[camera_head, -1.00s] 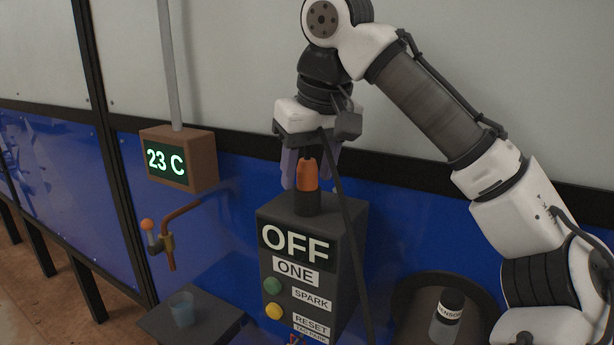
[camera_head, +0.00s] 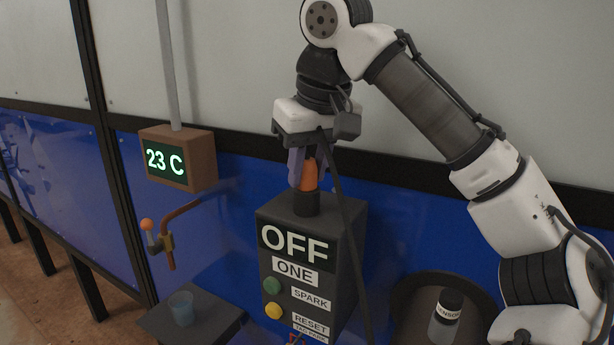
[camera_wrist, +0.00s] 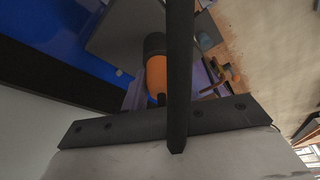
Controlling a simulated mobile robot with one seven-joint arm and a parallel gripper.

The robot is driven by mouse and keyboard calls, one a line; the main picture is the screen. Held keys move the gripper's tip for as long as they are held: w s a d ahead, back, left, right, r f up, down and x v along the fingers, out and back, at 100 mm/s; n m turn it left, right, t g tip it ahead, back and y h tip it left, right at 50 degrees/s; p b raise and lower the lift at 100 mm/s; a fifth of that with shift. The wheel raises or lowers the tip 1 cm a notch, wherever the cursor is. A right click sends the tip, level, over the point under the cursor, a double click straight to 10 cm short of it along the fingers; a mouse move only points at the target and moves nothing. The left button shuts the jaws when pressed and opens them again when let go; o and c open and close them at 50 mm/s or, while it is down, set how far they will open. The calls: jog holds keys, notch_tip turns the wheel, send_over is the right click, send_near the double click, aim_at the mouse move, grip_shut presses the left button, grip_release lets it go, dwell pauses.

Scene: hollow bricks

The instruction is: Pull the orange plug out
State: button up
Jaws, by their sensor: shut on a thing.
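The orange plug (camera_head: 309,180) stands upright in the dark round socket (camera_head: 307,203) on top of the dark box. My gripper (camera_head: 307,176) comes from above and is shut on the plug, with its fingers on either side of the orange part. In the wrist view the orange plug (camera_wrist: 156,76) shows beside a dark bar that crosses the picture. The plug's upper end is partly hidden by the fingers in the head view.
The box (camera_head: 310,255) reads OFF and has green and yellow buttons. A brown display (camera_head: 180,158) reads 23 C. A tap (camera_head: 160,243), a glass (camera_head: 182,308) on a dark stand and a labelled bottle (camera_head: 446,315) are around it. A dark cable hangs beside the box.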

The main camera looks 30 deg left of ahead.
jog(key=shift+r, duration=2.15)
jog(key=shift+r, duration=0.1)
